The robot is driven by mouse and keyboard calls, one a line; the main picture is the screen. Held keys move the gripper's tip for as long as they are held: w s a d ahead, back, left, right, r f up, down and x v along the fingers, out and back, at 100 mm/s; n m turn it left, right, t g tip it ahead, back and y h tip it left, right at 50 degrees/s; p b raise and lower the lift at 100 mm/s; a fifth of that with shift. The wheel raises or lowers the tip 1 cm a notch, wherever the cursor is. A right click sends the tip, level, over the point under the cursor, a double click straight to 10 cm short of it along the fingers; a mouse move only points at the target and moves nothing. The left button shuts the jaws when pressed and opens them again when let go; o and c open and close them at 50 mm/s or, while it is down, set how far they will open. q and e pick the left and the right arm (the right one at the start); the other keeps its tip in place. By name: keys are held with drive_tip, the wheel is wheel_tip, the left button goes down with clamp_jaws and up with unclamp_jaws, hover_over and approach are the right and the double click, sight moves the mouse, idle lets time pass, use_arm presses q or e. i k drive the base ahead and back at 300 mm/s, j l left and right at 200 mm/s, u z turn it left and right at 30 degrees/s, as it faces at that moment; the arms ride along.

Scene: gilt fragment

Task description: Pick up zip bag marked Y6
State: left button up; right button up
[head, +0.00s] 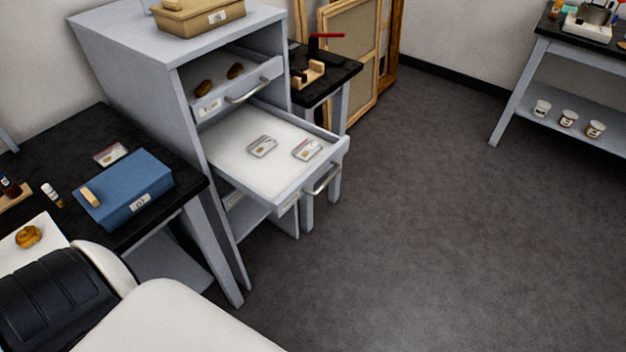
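Three small zip bags with red-edged tops show in the head view. One zip bag (262,146) lies in the open lower drawer (228,150), left of a second zip bag (307,150) nearer the drawer's front. A third zip bag (111,154) lies on the black table at the left, behind a blue box. Each seems to hold a small brownish piece. Their marks are too small to read, so I cannot tell which is Y6. Neither of my grippers is in view.
The grey cabinet (140,60) has an upper drawer (236,88) partly open with two brown pieces. A tan box (199,16) stands on top. The blue box (124,188) sits on the black table (60,140). Floor (420,220) right of the drawers is clear.

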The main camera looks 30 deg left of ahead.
sight(115, 151)
drive_tip(key=u, duration=2.3)
